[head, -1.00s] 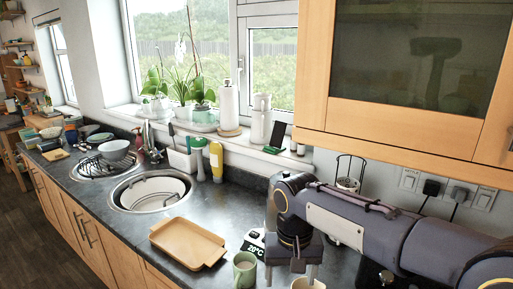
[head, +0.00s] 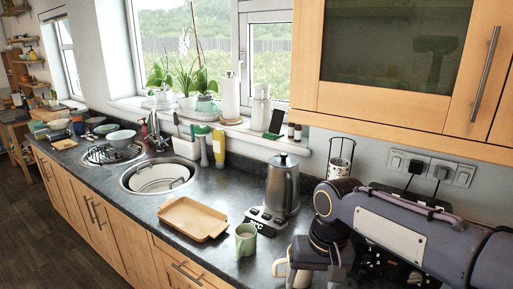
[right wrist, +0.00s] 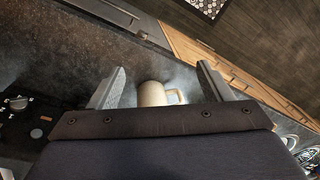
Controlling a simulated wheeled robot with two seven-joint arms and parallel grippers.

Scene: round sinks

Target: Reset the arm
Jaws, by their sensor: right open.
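My right arm comes in from the right in the head view. Its gripper (head: 335,276) points down over the counter, its fingertips partly cut off by the lower edge. In the right wrist view the two fingers (right wrist: 160,82) stand wide apart. A cream mug (right wrist: 152,94) with its handle to the right shows between them, and I see no finger touching it. In the head view the cream mug (head: 283,267) is just left of the gripper and partly hidden. My left gripper is in neither view.
A green mug (head: 245,239) and tan tray (head: 192,219) stand left of the gripper. A steel kettle (head: 281,187) stands on its base behind them. Wall cabinets (head: 400,113) overhang the arm. Round sinks (head: 158,177) lie further left.

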